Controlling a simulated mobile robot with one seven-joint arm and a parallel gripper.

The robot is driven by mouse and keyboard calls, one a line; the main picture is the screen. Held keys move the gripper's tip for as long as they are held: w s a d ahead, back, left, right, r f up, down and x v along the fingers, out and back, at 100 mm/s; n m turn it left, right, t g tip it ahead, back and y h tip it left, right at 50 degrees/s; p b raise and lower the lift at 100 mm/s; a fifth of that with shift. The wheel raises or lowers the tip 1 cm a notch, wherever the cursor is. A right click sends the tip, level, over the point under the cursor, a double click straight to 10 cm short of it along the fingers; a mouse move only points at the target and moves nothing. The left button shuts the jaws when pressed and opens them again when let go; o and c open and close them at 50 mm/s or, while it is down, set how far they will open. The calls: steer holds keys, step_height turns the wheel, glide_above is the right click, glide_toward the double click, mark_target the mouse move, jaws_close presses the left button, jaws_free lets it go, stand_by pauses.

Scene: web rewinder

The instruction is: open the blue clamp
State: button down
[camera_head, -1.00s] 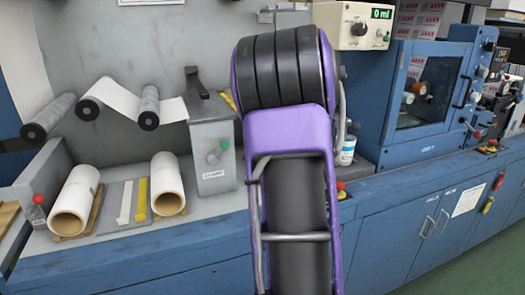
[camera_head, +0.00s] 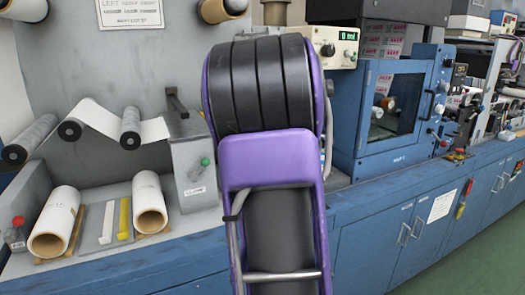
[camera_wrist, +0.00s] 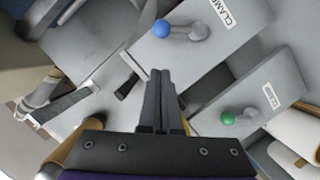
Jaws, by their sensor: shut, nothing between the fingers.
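The blue clamp (camera_wrist: 210,50) is a pale grey block with a CLAMP label and a short metal lever. The lever ends in a blue ball knob (camera_wrist: 161,28), at the upper middle of the wrist view. My gripper (camera_wrist: 161,72) is shut and empty, its dark fingertips apart from the knob in the picture and just below it. In the head view my purple arm hides both the gripper and the blue clamp.
A similar block with a green knob (camera_wrist: 227,118) stands to the right in the wrist view; its green knob also shows in the head view (camera_head: 205,162). White rolls (camera_head: 150,202) lie left of it. A blue cabinet (camera_head: 395,105) stands at right.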

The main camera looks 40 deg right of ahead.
steer(key=v, duration=0.7)
steer(key=shift+w+a, duration=0.1)
stand_by(0.4)
